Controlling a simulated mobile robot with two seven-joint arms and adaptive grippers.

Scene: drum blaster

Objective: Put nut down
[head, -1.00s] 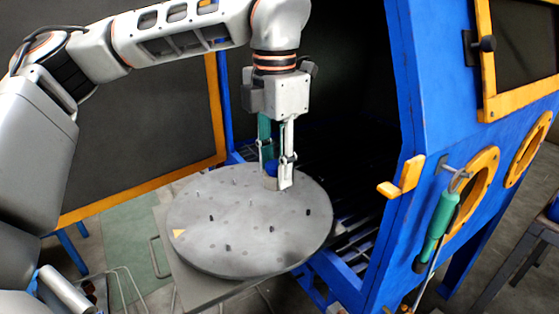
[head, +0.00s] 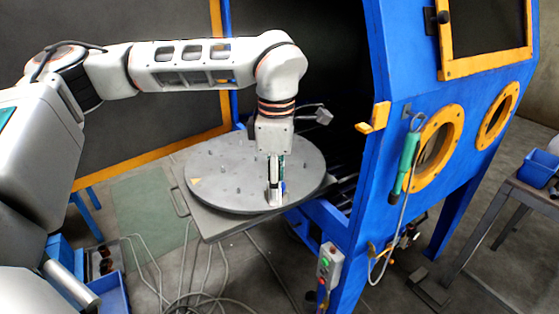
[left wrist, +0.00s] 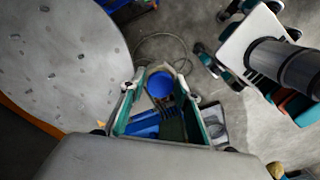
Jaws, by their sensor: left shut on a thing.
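My left gripper (head: 274,201) points straight down at the front right edge of the round grey turntable disc (head: 235,170). It is shut on the blue nut (head: 284,187), which shows only as a small blue patch beside the fingers. In the left wrist view the nut (left wrist: 160,85) is a round blue piece between the two green-lined fingers. There the disc (left wrist: 60,70) lies to the left, and the nut appears outside its rim, against the floor. I cannot tell its height or whether it touches anything. My right gripper is in neither view.
Several small dark pegs stand on the disc. The blue blasting cabinet (head: 385,165) with yellow-rimmed ports rises to the right, its dark opening behind my gripper. A green-handled tool (head: 408,160) hangs on it. Cables (head: 215,290) lie on the floor in front; a bench stands far right.

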